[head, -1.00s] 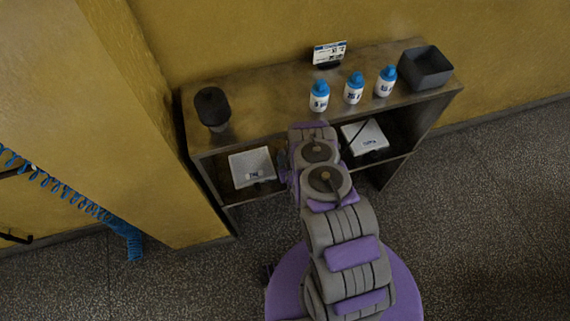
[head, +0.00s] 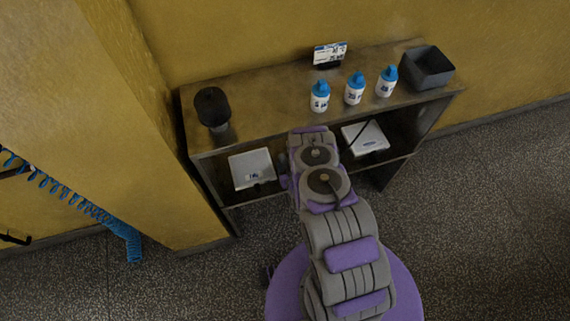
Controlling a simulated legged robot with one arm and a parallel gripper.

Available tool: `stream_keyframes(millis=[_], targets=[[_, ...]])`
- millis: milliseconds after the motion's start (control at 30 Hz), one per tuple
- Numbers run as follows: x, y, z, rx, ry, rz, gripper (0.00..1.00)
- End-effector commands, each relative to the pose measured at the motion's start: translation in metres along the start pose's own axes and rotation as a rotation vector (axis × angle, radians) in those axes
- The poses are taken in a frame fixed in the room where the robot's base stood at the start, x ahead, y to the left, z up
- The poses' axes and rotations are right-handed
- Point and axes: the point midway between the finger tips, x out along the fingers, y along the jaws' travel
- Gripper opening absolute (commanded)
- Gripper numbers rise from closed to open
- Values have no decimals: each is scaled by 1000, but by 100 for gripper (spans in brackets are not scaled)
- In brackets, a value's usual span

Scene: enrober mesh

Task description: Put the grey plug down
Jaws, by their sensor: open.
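I cannot make out a grey plug for certain. My arm reaches up the middle of the head view to the front of the shelf unit (head: 260,134). My gripper is hidden behind my own arm links, so its fingers and anything between or below them do not show. A dark, round-topped object with a grey lower part (head: 212,106) stands at the left end of the shelf top; I cannot tell what it is.
Three white bottles with blue caps, one of them here (head: 320,97), stand on the shelf top. A label stand (head: 330,55) is behind them and a dark open bin (head: 427,67) at the right end. Pale flat boxes (head: 251,169) (head: 365,138) lie on the lower shelf.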

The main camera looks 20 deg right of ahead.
Motion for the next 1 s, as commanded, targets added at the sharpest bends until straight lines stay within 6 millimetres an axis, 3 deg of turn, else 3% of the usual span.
stream_keyframes(millis=[300, 500, 700, 1000], targets=[[-66, 1, -1, 3, -8, 4, 49], [-96, 1, -2, 2, -3, 3, 49], [-107, 0, -1, 1, -1, 2, 49], [-108, 0, 0, 0, 0, 1, 49]])
